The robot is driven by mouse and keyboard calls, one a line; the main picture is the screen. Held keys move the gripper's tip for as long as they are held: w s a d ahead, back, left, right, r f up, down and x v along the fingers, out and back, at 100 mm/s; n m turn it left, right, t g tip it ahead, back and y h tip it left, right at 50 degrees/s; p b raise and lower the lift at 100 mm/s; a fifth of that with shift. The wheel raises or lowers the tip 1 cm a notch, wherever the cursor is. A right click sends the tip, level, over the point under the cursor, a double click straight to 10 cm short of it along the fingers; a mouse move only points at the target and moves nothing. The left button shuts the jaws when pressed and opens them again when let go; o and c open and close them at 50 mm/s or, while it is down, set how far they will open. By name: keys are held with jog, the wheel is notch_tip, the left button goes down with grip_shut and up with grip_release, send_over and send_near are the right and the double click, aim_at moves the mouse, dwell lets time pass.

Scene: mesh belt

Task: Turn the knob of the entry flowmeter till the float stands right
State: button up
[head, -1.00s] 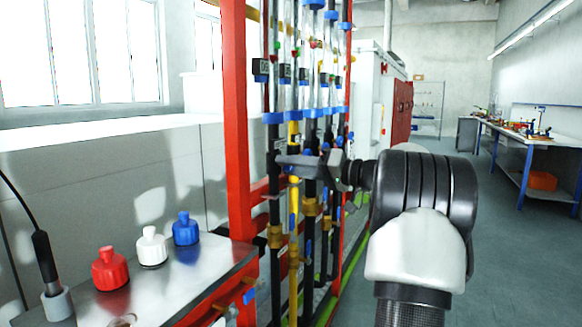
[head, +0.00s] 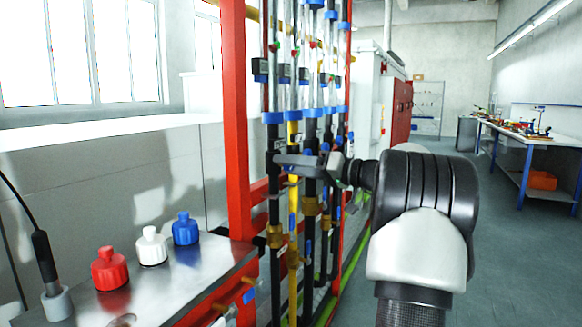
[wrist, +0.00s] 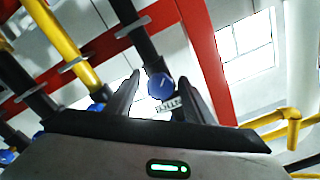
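A blue round knob (wrist: 161,87) with a pale line across its face sits on a dark pipe in the wrist view. A small white marked plate (wrist: 168,104) is beside it. My gripper (wrist: 157,84) is open, with one finger on each side of the knob; I cannot tell whether they touch it. In the head view my gripper (head: 280,160) is at the nearest black pipe (head: 273,205), below its blue collar, and the knob is not distinct there. Clear flowmeter tubes (head: 293,95) with small red and green parts rise above. The float's exact height is too small to read.
A red frame post (head: 236,130) stands just left of the pipes. Yellow and black pipes run close beside my gripper. A metal bench (head: 190,275) holds red, white and blue bottles at lower left. The floor (head: 500,240) at right is clear.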

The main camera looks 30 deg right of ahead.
jog(key=shift+s, duration=0.1)
jog(key=p+v, duration=0.2)
jog(key=v, duration=1.5)
jog(key=shift+d, duration=0.15)
